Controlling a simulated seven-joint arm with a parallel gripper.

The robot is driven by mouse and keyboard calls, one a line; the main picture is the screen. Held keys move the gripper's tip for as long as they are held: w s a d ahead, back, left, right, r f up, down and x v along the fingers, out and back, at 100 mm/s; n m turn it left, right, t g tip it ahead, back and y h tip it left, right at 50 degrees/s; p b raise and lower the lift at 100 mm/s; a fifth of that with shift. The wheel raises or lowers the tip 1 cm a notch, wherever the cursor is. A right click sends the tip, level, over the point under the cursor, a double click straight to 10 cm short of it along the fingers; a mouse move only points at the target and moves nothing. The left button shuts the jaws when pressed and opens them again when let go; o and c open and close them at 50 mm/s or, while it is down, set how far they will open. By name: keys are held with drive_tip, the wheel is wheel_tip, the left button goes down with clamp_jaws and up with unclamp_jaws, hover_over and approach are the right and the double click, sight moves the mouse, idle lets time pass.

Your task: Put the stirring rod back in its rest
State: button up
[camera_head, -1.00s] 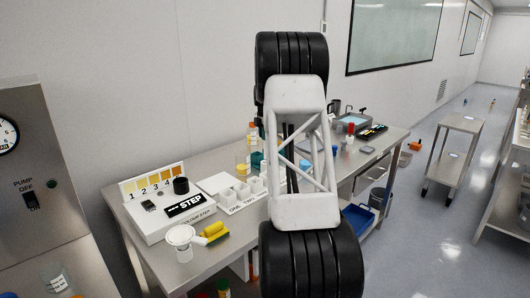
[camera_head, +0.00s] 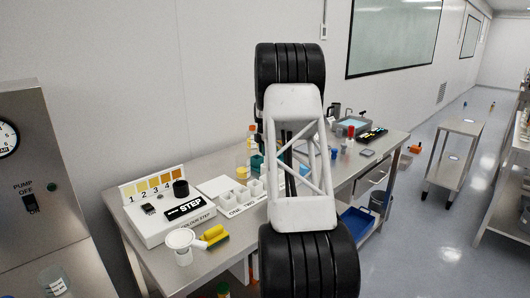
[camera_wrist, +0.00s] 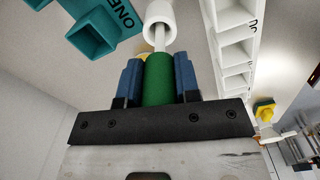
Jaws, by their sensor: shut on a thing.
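In the wrist view, my gripper (camera_wrist: 158,82) has its two blue fingers closed around a green cylindrical handle (camera_wrist: 158,80), which seems to be the stirring rod's grip. A thin pale shaft (camera_wrist: 160,40) runs from the handle to a white cylinder (camera_wrist: 160,18) at the top of the picture. I cannot tell whether this cylinder is part of the rod. A teal block (camera_wrist: 98,32) marked ONE, with a square opening, lies to the left of the shaft, apart from it. I cannot tell whether it is the rest. In the head view my arm hides the gripper and the rod.
A white compartment tray (camera_head: 238,198) is on the steel table (camera_head: 140,240), with a white STEP device (camera_head: 170,215) to its left. A white cup (camera_head: 181,246) and a yellow sponge (camera_head: 214,235) are near the front. Bottles and small items crowd the back.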

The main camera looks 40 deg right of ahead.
drive_tip(key=shift+f, duration=0.3)
drive_tip(key=o, duration=0.9)
drive_tip(key=shift+r, duration=0.15)
wheel_tip(320, 180, up, 12)
idle(0.4)
idle(0.6)
